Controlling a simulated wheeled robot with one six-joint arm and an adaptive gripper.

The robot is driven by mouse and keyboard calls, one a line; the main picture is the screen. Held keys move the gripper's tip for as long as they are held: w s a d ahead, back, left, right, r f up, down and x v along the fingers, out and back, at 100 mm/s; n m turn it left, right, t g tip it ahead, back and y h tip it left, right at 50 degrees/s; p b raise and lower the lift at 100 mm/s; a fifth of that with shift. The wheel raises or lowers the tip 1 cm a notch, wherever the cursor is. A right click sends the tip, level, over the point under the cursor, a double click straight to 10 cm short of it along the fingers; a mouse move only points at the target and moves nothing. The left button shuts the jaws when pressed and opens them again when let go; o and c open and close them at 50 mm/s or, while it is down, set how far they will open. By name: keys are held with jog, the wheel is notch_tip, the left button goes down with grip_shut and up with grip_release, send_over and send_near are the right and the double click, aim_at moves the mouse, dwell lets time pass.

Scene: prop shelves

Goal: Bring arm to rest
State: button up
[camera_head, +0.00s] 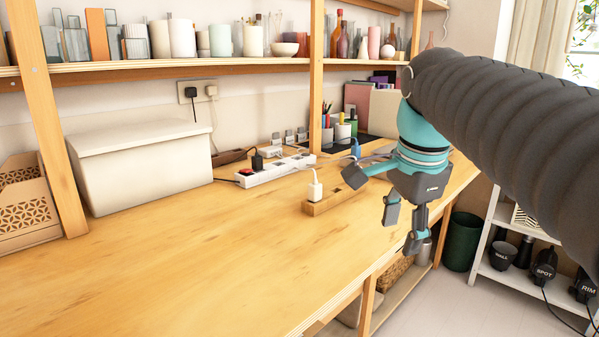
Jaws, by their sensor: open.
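My arm comes in from the right in a dark ribbed sleeve, with a teal wrist. My gripper (404,228) hangs at its end, pointing down, near the front edge of the wooden workbench (190,262). Its fingers are apart and nothing shows between them. The gripper appears clear of the bench top and to the right of a wooden block (336,200) with a white plug (314,186) upright at its left end. The arm hides part of the bench's far right end.
A white power strip (275,171) with a red switch lies behind the block. A large white box (143,168) stands at left, beside a wooden post. Shelves above hold vases. A white rack (497,236) and dark green bin (462,241) stand at right. The front bench top is clear.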

jog(key=s+f+n+t, duration=0.1)
jog(key=s+f+n, duration=0.5)
jog(key=f, duration=0.3)
jog(key=s+f+n+t, duration=0.2)
jog(key=s+f+n, duration=0.4)
jog(key=f+n, duration=0.3)
jog(key=shift+s+f, duration=0.2)
jog(key=shift+c, duration=1.2)
jog(key=shift+d, duration=0.15)
